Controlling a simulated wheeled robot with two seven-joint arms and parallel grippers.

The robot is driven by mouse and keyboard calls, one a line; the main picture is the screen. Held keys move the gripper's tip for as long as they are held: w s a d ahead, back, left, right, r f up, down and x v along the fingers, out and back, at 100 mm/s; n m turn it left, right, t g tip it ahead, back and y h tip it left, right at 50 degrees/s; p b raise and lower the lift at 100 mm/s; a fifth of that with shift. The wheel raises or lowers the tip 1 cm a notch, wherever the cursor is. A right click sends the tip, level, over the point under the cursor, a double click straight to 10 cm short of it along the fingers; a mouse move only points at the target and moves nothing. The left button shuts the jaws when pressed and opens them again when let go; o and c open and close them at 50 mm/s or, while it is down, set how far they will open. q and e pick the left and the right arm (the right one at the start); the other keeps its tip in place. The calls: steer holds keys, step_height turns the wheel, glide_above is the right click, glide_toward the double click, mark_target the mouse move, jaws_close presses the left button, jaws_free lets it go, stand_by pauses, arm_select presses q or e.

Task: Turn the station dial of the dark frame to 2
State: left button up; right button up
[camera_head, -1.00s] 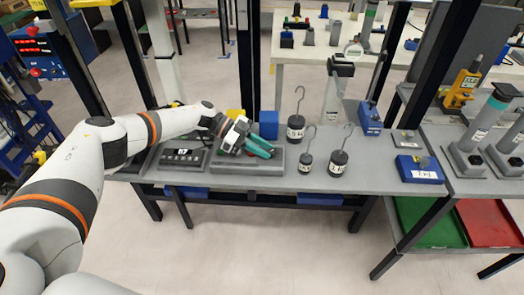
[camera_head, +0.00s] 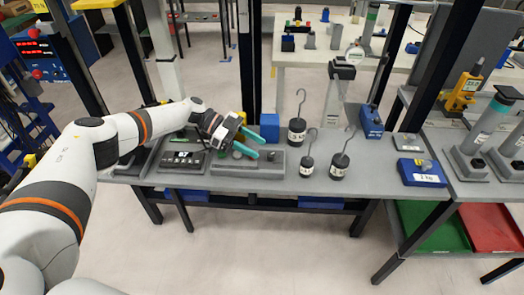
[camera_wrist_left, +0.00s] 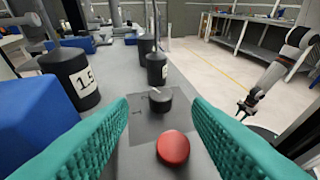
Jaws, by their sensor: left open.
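My left gripper (camera_head: 254,144) is open and empty above the low grey station box (camera_head: 232,170) on the grey bench. In the left wrist view its two teal fingers (camera_wrist_left: 160,125) stand apart, either side of a red button (camera_wrist_left: 173,148). Just beyond the button is the round black dial (camera_wrist_left: 160,101) with a pale pointer mark on top, set on a dark plate. Small markings lie beside the dial, but I cannot read its setting surely. The dial also shows small in the head view (camera_head: 272,157). An arm, apparently my right, hangs at the right in the left wrist view; its gripper (camera_wrist_left: 246,108) is too small to judge.
A black display unit (camera_head: 183,160) sits left of the box, a blue block (camera_head: 270,127) behind it. Hooked black weights (camera_head: 296,133) stand to its right and behind. Dark frame posts (camera_head: 249,60) rise behind the bench. A blue device (camera_head: 421,173) lies farther right.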

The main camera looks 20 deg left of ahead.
arm_select(q)
steer(key=b+v, duration=0.1)
steer(key=v, duration=0.7)
steer(key=shift+a, duration=0.2)
